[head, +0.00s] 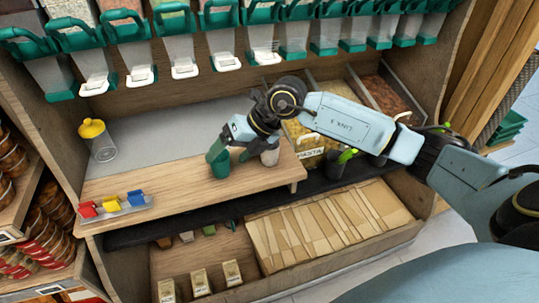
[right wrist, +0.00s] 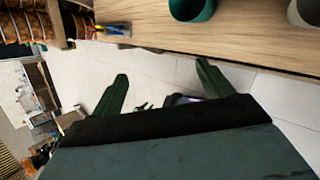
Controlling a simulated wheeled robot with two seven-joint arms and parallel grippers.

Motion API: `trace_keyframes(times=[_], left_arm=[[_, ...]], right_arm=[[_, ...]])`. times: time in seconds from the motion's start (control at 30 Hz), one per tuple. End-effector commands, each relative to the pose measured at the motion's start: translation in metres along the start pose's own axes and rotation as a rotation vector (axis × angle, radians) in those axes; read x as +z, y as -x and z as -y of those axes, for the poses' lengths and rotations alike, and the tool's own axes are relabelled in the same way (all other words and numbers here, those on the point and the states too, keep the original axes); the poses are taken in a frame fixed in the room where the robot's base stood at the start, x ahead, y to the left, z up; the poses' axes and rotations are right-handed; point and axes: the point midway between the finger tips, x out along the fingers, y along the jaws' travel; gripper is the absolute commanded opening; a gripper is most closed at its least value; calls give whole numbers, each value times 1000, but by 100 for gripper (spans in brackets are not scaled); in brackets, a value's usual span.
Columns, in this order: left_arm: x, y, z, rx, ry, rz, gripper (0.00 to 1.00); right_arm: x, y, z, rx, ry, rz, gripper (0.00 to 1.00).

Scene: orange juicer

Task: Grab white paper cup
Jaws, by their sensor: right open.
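A white paper cup (head: 270,155) stands on the wooden shelf, partly covered by my right arm in the head view. Its rim area also shows at the top right corner of the right wrist view (right wrist: 306,12). A green cup (head: 219,165) stands to its left; it also shows at the top of the right wrist view (right wrist: 193,8). My right gripper (head: 237,146) is over the shelf near the two cups. In the right wrist view my right gripper (right wrist: 162,88) is open, with nothing between its fingers. My left gripper is not in view.
The wooden shelf (head: 180,187) holds a yellow-lidded jar (head: 97,139) and a small rack of coloured clips (head: 113,205) at the left. Dispensers with green handles (head: 180,45) hang above. A dark container (head: 336,165) stands right of the cups. The middle-left shelf is clear.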

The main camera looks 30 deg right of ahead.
Motion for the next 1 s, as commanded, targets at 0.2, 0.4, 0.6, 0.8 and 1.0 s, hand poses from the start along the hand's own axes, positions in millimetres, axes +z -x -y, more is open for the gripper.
trace_keyframes(times=[0.2, 0.4, 0.6, 0.8, 1.0], left_arm=[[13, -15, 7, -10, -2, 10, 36], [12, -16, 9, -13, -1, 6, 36], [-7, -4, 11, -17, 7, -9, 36], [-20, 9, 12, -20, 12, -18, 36], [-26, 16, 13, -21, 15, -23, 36]], right_arm=[[33, 65, 83, -483, 20, 43, 79], [40, 79, 109, -611, 0, 62, 79], [42, 46, 131, -611, -1, 60, 79], [44, 24, 146, -609, 1, 61, 79], [45, 15, 153, -609, 2, 61, 79]])
